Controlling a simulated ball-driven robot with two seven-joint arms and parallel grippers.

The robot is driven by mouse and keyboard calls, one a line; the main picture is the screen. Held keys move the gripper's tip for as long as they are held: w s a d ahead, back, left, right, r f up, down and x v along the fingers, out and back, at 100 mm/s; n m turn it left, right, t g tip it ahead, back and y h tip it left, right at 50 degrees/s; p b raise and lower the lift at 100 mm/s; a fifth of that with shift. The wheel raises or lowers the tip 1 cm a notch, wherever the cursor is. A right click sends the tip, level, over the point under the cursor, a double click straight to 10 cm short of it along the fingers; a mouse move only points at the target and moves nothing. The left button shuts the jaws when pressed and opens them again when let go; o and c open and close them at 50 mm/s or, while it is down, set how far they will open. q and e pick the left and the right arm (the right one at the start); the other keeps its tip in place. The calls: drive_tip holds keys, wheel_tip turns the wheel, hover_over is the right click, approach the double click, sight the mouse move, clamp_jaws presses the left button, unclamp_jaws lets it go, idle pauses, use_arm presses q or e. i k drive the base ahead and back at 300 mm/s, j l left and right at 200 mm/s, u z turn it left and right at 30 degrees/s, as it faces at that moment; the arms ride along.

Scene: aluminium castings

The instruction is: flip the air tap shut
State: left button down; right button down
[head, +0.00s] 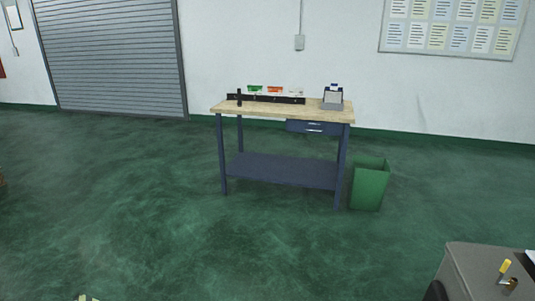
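The air tap (508,283) is at the lower right, on top of a grey box-shaped unit (470,262). It has a small brass-coloured body and a yellow lever (505,266) that points up, leaning slightly right. The tap is small in view, and I cannot tell how its lever lies relative to the pipe. Neither of my grippers is in view.
A workbench (282,170) with a wooden top stands ahead, with a green bin (368,187) at its right. A roller shutter (112,55) is at the back left. The green floor between is clear. A pale object at the bottom left edge is mostly cut off.

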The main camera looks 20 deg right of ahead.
sight(504, 266)
drive_tip(key=i+z, duration=0.15)
drive_tip(key=i, duration=0.25)
drive_tip(key=i+j+z, duration=0.15)
drive_tip(key=i, duration=0.25)
drive_tip(key=i+j+z, duration=0.2)
drive_tip(key=i, duration=0.2)
drive_tip(key=i+z, duration=0.25)
drive_tip(key=z, duration=0.2)
drive_tip(key=i+z, duration=0.3)
drive_tip(key=z, duration=0.2)
drive_tip(key=i+j+z, duration=0.15)
drive_tip(key=z, duration=0.3)
drive_tip(key=i+j+z, duration=0.25)
drive_tip(key=z, duration=0.25)
drive_tip(key=i+j+z, duration=0.25)
drive_tip(key=z, duration=0.2)
drive_tip(key=i+j+z, duration=0.65)
drive_tip(key=j+z, duration=0.3)
